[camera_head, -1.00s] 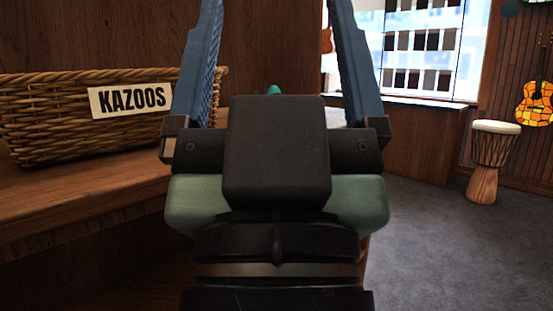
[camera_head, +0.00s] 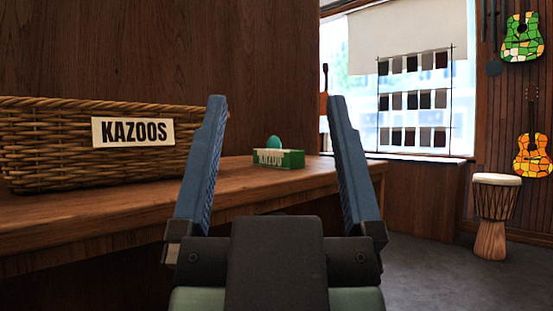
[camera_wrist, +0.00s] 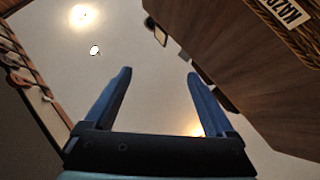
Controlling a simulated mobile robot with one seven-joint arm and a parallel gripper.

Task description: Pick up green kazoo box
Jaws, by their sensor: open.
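The green kazoo box (camera_head: 291,159) sits on the wooden counter in the head view, right of the basket. In the wrist view my gripper (camera_wrist: 158,75) is open with nothing between the fingers, and the box is not seen.
A wicker basket (camera_head: 60,160) labelled KAZOOS stands on the wooden counter (camera_head: 100,222) at the left. A dark wooden wall rises behind. A drum (camera_head: 494,215) stands on the floor at the right, below hanging ukuleles (camera_head: 532,155). Open floor (camera_head: 430,270) lies right of the counter.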

